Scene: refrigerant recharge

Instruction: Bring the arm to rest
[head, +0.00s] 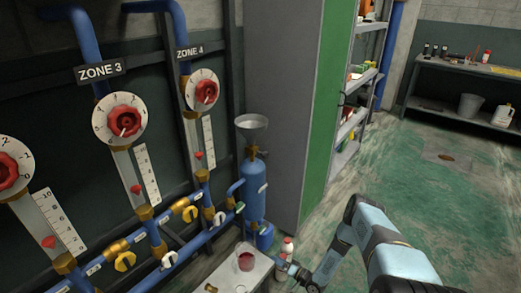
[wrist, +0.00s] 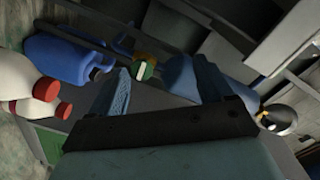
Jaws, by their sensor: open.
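My arm (head: 375,240) reaches in from the lower right of the head view, bends at a raised elbow and comes down towards the low grey surface. My gripper (head: 290,267) is small there, beside a white bottle with a red cap (head: 287,246). In the wrist view my gripper (wrist: 160,76) has its two blue fingers spread apart, with nothing held between them. Beyond the fingers are a green cap with a white mark (wrist: 145,70) and blue shapes.
Valves and pipes line the left wall. Green floor (head: 420,190) is open at right. White bottles (wrist: 22,72) are near my gripper.

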